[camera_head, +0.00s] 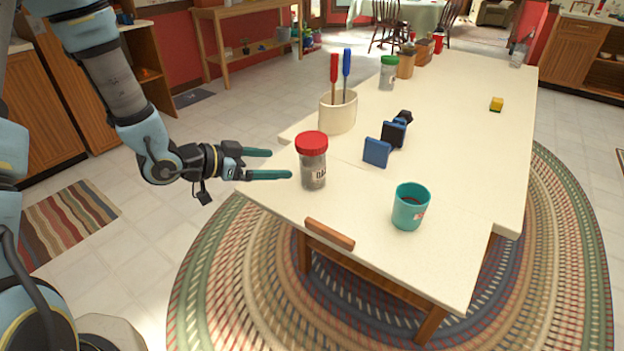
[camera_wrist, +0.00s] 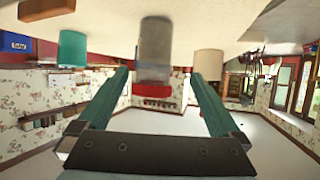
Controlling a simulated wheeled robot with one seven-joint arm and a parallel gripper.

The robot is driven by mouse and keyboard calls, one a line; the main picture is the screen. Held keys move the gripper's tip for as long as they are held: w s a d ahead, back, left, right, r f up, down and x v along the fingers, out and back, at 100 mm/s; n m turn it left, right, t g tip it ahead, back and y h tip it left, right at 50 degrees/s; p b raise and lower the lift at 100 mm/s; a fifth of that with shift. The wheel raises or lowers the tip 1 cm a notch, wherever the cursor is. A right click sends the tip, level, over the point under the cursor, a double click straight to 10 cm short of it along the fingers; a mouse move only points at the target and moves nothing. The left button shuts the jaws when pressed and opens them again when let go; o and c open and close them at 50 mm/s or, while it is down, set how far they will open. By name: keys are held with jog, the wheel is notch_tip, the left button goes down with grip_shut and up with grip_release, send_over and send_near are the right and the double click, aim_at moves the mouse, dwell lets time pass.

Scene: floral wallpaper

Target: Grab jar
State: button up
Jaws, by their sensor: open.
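A clear jar with a red lid (camera_head: 313,165) stands upright near the left corner of the white table (camera_head: 455,245). My gripper (camera_head: 281,164) is open and empty, just left of the jar, with its two teal fingers pointing toward it. In the wrist view, which is upside down, the jar (camera_wrist: 154,48) shows ahead between the two fingertips (camera_wrist: 160,85), its red lid downward. The jar is apart from the fingers as far as I can tell. A second jar with a green lid (camera_head: 388,74) stands farther back on the table.
A cream crock (camera_head: 338,115) with red- and blue-handled tools stands behind the jar. A teal mug (camera_head: 410,207) stands to the right. Dark blue objects (camera_head: 377,152) lie mid-table, and a yellow block (camera_head: 496,104) farther right. The table's front right is clear.

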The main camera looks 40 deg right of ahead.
aim_at(301, 162)
jog(key=d, duration=0.1)
jog(key=s+d+f, duration=0.1)
jog(key=d, duration=0.1)
jog(key=s+d+p, duration=0.1)
jog(key=shift+d+f, duration=0.3)
jog(key=shift+d, duration=0.05)
jog(key=x, duration=0.1)
jog(key=p+x, duration=0.1)
jog(key=x, duration=0.1)
jog(key=p+x, duration=0.1)
jog(key=x, duration=0.1)
jog(key=shift+w+d+r, duration=0.2)
jog(key=shift+d, duration=0.1)
jog(key=shift+d+f, duration=0.2)
jog(key=shift+d, duration=0.1)
jog(key=c, duration=1.3)
jog(key=shift+c, duration=0.6)
jog(key=shift+r, duration=0.1)
